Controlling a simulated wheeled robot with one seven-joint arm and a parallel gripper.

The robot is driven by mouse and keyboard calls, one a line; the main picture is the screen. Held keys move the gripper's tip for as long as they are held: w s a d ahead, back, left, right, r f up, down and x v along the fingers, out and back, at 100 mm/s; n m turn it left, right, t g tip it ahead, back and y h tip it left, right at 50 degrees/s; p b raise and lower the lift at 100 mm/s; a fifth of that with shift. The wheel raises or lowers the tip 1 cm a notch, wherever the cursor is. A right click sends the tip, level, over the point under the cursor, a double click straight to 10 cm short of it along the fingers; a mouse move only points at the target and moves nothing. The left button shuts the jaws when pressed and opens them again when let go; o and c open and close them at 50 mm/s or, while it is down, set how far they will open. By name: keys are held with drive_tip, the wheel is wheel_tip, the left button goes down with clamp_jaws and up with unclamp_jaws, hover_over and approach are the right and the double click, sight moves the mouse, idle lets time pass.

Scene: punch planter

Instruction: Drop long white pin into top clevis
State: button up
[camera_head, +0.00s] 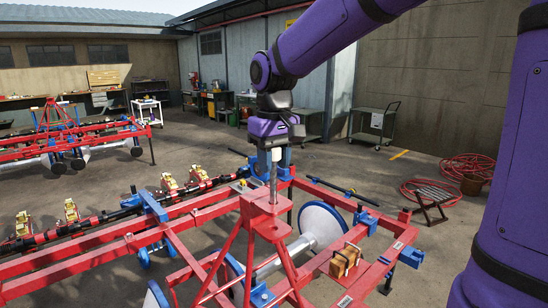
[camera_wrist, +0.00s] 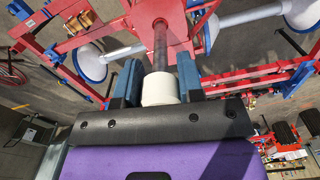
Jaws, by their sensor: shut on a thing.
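The long pin (camera_head: 273,180) has a white head and a grey metal shaft. It hangs upright below my gripper (camera_head: 276,157), whose blue fingers are shut on its white head. In the wrist view the white head (camera_wrist: 159,90) sits between the two blue fingers of my gripper (camera_wrist: 160,76), with the shaft running away toward red metal. The top clevis (camera_head: 265,215) is the red bracket at the peak of the red A-frame mast, directly below the pin. The shaft's lower end meets or overlaps the bracket in the head view. I cannot tell whether the tip is in the hole.
The red planter frame (camera_head: 200,210) spreads around the mast, with white-and-blue discs (camera_head: 322,222) and a wooden block (camera_head: 345,262) at right. Another red implement (camera_head: 75,140) stands back left. A green cart (camera_head: 375,125) is by the wall. Open floor lies behind the frame.

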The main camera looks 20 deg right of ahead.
sight(274, 203)
drive_tip(key=shift+f, duration=4)
drive_tip(key=o, duration=1.1)
wheel_tip(274, 203, up, 11)
drive_tip(key=shift+f, duration=0.15)
drive_tip(key=s+d+m+t, duration=0.1)
drive_tip(key=s+d+t, duration=0.1)
drive_tip(key=s, duration=0.8)
drive_tip(key=s+d+f+t, duration=0.1)
drive_tip(key=s+d+t, duration=0.2)
drive_tip(key=s, duration=0.7)
drive_tip(key=shift+s+d+f+m, duration=0.25)
drive_tip(key=shift+s+d+m, duration=0.15)
drive_tip(key=shift+d, duration=0.55)
